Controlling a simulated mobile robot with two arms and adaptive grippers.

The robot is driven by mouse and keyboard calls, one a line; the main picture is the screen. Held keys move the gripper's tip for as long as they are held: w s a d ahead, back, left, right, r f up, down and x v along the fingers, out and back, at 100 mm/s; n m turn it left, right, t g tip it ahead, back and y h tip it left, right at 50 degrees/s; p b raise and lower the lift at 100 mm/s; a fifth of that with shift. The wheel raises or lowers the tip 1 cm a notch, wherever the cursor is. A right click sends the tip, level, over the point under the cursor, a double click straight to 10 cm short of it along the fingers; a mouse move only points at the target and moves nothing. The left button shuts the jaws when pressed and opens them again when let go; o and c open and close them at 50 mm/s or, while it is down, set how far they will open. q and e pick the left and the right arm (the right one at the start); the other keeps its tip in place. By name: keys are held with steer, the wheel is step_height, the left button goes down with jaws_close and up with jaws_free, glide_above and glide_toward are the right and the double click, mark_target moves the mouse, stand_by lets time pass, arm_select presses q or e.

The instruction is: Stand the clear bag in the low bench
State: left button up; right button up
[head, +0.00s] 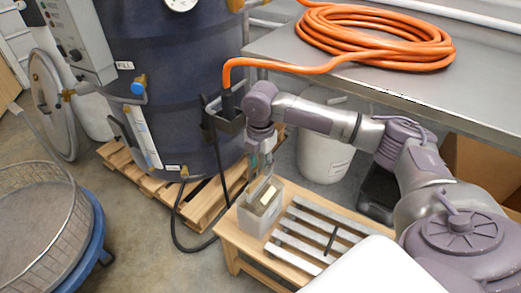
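The low bench (231,238) is light wood with a slatted metal top and stands at the lower middle. At its left end a pale grey, see-through, box-shaped thing (251,221) stands upright with a yellowish patch near its top; it looks like the clear bag, but I cannot tell whether a separate holder is around it. My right gripper (263,169) points down right above it, close to its upper edge. The fingers are small and partly blend with it, so their opening and any contact are unclear. My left gripper is not in view.
A large dark blue tank (185,60) on a wooden pallet (128,168) stands behind the bench. A steel table (400,83) with a coiled orange hose (375,38) is at upper right. A white bucket (322,158) is under it. A wire basket (45,235) is at left.

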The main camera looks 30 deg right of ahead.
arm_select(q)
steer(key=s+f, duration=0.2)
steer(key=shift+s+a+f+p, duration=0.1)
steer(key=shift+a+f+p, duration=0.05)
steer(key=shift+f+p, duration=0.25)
arm_select(e)
step_height(320, 180, up, 5)
steer(key=shift+r, duration=0.1)
